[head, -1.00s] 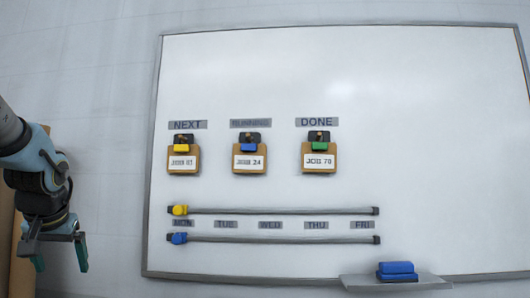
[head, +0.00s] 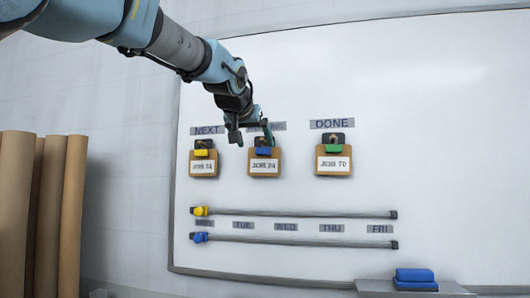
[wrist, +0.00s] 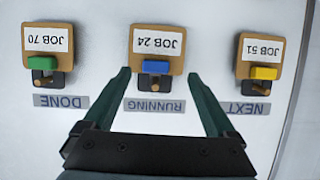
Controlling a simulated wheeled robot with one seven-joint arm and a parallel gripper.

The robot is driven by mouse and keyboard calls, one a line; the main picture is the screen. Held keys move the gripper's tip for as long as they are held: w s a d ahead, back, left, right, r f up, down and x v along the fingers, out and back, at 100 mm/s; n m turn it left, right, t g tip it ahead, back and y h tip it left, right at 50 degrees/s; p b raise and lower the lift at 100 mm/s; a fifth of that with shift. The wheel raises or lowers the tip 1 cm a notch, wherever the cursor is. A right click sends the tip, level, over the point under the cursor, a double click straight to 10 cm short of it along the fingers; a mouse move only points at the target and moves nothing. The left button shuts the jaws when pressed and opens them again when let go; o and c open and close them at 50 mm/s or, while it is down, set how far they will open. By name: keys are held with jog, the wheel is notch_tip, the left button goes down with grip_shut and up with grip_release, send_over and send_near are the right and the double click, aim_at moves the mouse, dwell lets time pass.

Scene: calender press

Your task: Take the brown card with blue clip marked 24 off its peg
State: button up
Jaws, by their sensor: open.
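The brown card with the blue clip (head: 265,164), marked JOB 24, hangs on its peg under the RUNNING label on the whiteboard. In the wrist view the same card (wrist: 157,45) appears upside down, with its peg (wrist: 154,83) between the card and the label. My gripper (head: 252,138) is open and empty in front of the board, at the top of this card. In the wrist view my gripper's fingers (wrist: 162,75) stand on either side of the blue clip, apart from it. The remaining distance to the board is hard to tell.
A yellow-clipped card JOB 51 (head: 204,163) hangs to the left, and a green-clipped card JOB 70 (head: 333,161) to the right. Two slider rails (head: 300,214) run below. A tray with a blue eraser (head: 415,279) is at lower right. Brown rolls (head: 45,210) stand at left.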

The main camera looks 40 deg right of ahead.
aim_at(262, 153)
jog(key=p+x, duration=0.1)
jog(key=x, duration=0.1)
jog(key=p+x, duration=0.2)
jog(key=x, duration=0.1)
jog(key=shift+s+d+r, duration=0.1)
jog(key=shift+d+r, duration=0.05)
jog(key=shift+d, duration=0.2)
jog(key=shift+d+f, duration=0.15)
jog(key=shift+f, duration=0.05)
jog(key=shift+c, duration=0.3)
jog(key=c, duration=1.4)
